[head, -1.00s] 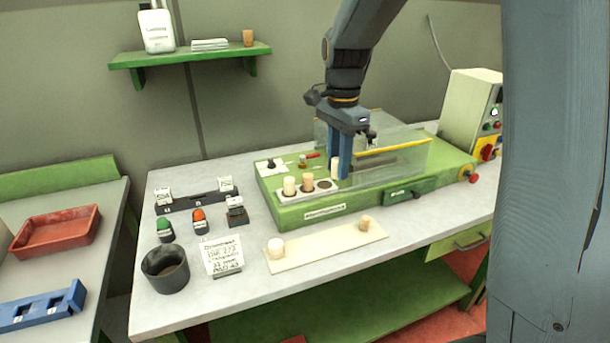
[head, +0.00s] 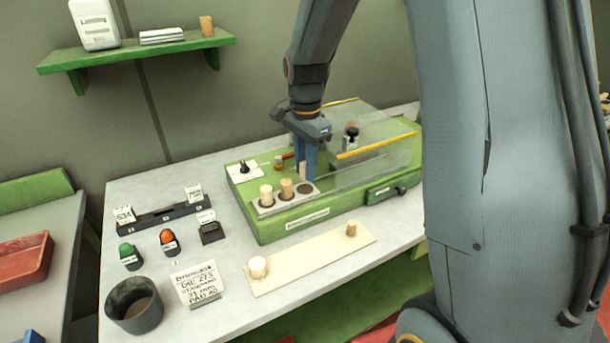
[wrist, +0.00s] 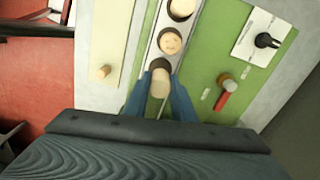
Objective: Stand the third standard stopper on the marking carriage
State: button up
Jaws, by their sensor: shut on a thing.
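My gripper (head: 306,177) is shut on a pale cork stopper (wrist: 160,83), which stands upright between the two blue fingers. In the head view the fingers hide part of it. The marking carriage (head: 270,207) is a light strip with round sockets on the green machine. Two stoppers (head: 266,195) (head: 286,189) stand in its left and middle sockets. The right socket (head: 305,188) looks dark and empty. The held stopper is close beside or over this socket; in the wrist view it partly overlaps the dark opening. I cannot tell whether it touches the carriage.
A clear guard (head: 372,135) with yellow edging stands right of my gripper. A cream board (head: 305,262) in front bears a wide pale stopper (head: 258,266) and a smaller cork (head: 351,229). A dark cup (head: 134,304), sign (head: 198,284) and stamps (head: 168,241) stand at left.

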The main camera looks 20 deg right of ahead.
jog(key=shift+f+p, duration=0.4)
jog(key=shift+f, duration=1.3)
jog(key=shift+f, duration=0.15)
jog(key=o, duration=1)
notch_tip(320, 180, up, 11)
jog(key=b, duration=0.3)
jog(key=shift+r+b, duration=0.35)
jog(key=shift+r, duration=0.2)
jog(key=s+f+n, duration=0.5)
jog(key=s+n, duration=0.2)
jog(key=s, duration=0.1)
jog(key=s+f+n+t, duration=0.1)
jog(key=s+f+n, duration=0.4)
jog(key=s+n, duration=0.2)
jog(key=shift+s+f+t, duration=0.3)
jog(key=shift+s+f, duration=0.05)
jog(key=shift+s, duration=0.7)
